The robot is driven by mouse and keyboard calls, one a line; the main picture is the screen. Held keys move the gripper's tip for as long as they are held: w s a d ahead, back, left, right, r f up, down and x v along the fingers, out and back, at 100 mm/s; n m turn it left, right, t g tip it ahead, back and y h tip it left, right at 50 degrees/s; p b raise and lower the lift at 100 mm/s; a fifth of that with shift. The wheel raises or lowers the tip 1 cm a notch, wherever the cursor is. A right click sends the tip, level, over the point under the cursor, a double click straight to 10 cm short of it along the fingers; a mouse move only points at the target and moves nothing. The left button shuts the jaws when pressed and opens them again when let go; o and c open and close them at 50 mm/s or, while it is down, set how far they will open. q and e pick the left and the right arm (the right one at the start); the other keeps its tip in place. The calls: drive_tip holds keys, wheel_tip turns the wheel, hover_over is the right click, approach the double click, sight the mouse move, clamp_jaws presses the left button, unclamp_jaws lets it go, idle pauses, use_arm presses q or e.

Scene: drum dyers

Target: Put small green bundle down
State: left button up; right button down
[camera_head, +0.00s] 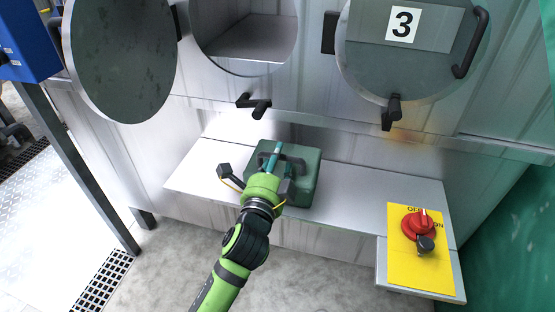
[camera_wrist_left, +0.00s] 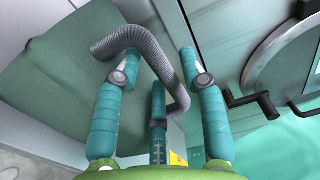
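The small green bundle (camera_head: 305,188) is a dark green block with a grey, ribbed, hose-like handle. It rests on the pale metal bench below the round doors. My left gripper (camera_head: 277,156) is over it from the front and hides part of its near side. In the left wrist view, the bundle (camera_wrist_left: 60,85) lies at the left, and its handle (camera_wrist_left: 150,45) passes between the teal fingers of the left gripper (camera_wrist_left: 160,58). The fingertips stand apart with room beside the handle. My right gripper is in neither view.
The bench (camera_head: 350,210) is clear right of the bundle. A yellow switch panel (camera_head: 408,270) with a red knob (camera_head: 418,224) is at its right end. Above are an open round door (camera_head: 122,55) and a closed door marked 3 (camera_head: 415,65), with projecting black handles.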

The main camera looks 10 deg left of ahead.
use_arm(q)
drive_tip(key=shift+s+r, duration=0.1)
drive_tip(key=s+b, duration=0.1)
drive_tip(key=s, duration=1)
drive_tip(key=shift+s+b, duration=0.3)
drive_tip(key=shift+s, duration=0.1)
drive_tip(key=shift+a, duration=0.1)
